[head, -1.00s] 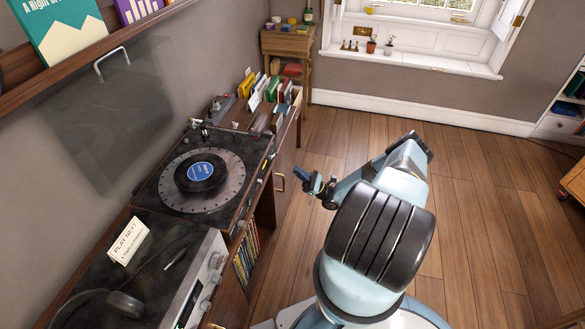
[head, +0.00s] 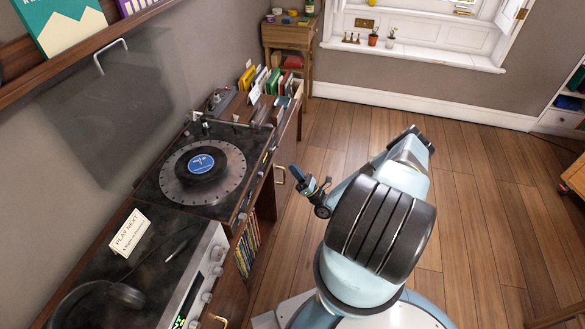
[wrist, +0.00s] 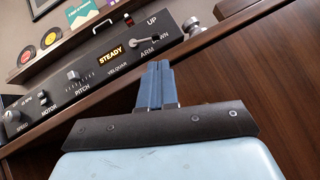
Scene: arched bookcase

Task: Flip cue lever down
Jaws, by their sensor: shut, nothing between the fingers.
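The cue lever (wrist: 146,42) is a thin metal lever on the turntable's dark front panel in the wrist view, beside the UP, DOWN and ARM lettering. Which mark it points at I cannot tell. My gripper (wrist: 158,72) has its two blue fingers shut together with nothing between them, just below the ARM area in the picture and seemingly apart from the lever. In the head view my gripper (head: 296,174) is to the right of the turntable (head: 168,190), in front of its cabinet. The lever is too small to make out there.
An amplifier (head: 195,280) and headphones (head: 105,297) are at the near left. Open floor lies right of the cabinet.

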